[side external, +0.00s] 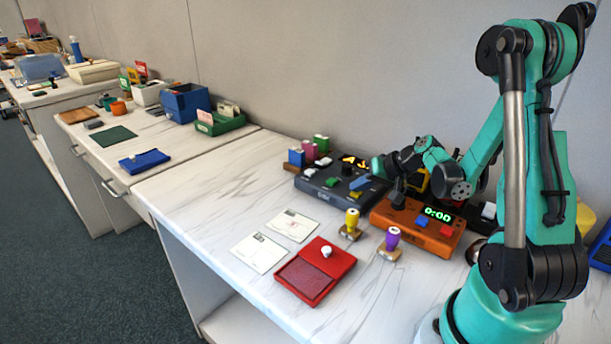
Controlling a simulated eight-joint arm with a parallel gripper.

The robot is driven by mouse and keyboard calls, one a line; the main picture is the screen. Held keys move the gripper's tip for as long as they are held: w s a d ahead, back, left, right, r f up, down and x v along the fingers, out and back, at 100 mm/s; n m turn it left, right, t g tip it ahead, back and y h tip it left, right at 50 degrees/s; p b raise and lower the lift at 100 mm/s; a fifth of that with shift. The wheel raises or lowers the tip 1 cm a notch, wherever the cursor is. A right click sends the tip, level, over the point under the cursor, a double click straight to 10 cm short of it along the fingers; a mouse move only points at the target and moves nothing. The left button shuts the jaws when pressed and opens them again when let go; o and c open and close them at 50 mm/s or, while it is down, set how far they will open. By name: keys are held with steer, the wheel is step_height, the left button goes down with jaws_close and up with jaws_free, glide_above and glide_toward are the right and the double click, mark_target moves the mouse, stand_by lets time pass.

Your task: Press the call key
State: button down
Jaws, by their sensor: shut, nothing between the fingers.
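A dark grey console (327,188) with a lit yellow display lies on the white worktop, with a black knob, a blue key (359,183) and several other small coloured keys on it. Which of its keys is the call key cannot be read here. My gripper (397,198) is shut and empty, pointing down near the console's right end and the left end of an orange timer box. Whether its tips touch anything cannot be told. My gripper and arm hide part of the console's right side.
The orange timer box (440,244) reads 0:00 and has a blue and a red button. Yellow-topped (351,222) and purple-topped (391,240) stamps stand in front. A red ink pad (335,262) and two paper cards (259,252) lie left. Coloured stamps (310,151) stand behind the console.

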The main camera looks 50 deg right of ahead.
mark_target(360, 194)
steer(key=shift+r, duration=0.95)
steer(key=shift+r, duration=2.5)
steer(key=s+a+r+n+g+h, duration=0.1)
steer(key=a+n, duration=0.6)
steer(key=a, duration=1.3)
steer(key=shift+s+r+n+g, duration=0.4)
steer(key=shift+s+r+g, duration=0.3)
steer(key=shift+s, duration=0.5)
steer(key=shift+r, duration=0.1)
